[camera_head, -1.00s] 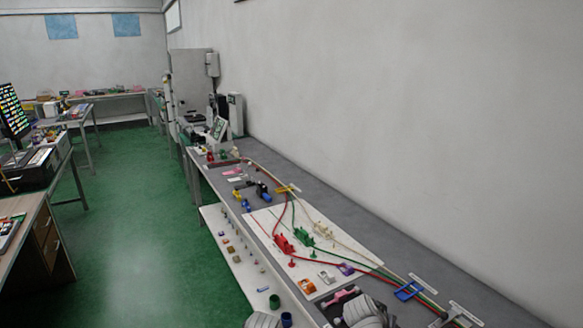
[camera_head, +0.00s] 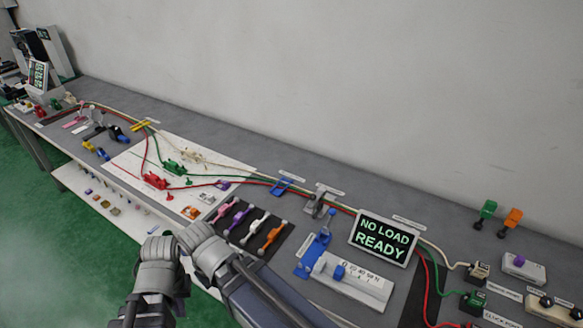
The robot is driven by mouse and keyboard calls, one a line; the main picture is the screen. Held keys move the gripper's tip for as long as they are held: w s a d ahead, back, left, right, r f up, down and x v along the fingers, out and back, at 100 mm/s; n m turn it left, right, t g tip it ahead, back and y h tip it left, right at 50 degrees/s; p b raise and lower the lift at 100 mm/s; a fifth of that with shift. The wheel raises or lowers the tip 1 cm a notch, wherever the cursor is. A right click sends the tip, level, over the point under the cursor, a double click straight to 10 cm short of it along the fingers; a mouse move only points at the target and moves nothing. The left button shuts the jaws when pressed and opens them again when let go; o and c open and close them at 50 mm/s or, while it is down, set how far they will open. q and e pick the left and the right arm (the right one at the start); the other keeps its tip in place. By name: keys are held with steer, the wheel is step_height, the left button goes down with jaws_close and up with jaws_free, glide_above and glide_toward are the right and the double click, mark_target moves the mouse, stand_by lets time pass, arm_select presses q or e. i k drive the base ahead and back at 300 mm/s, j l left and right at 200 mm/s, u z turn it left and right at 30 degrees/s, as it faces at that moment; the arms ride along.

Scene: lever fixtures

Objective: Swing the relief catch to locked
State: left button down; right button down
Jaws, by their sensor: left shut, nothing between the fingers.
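I cannot tell which fixture is the relief catch, because the small labels are unreadable. A blue lever fixture (camera_head: 318,252) stands upright on the bench, left of the display. A grey clamp-like fixture (camera_head: 316,206) and a flat blue one (camera_head: 282,186) sit behind it along the cables. A dark panel (camera_head: 243,236) carries several coloured levers, including pink, white and orange. My left gripper (camera_head: 152,306) is at the bottom left, in front of the bench edge, shut and empty, apart from every fixture; its fingertips are hard to make out. My right gripper is not seen.
A display (camera_head: 383,240) reads "NO LOAD READY". A white scaled block with a blue slider (camera_head: 350,280) lies before it. Red, green and white cables run along the bench. Green and orange levers (camera_head: 498,216) stand at right. The grey strip by the wall is mostly clear.

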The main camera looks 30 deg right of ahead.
mark_target(319, 205)
steer(key=z, duration=1.25)
steer(key=i+j+z, duration=0.35)
steer(key=j, duration=0.25)
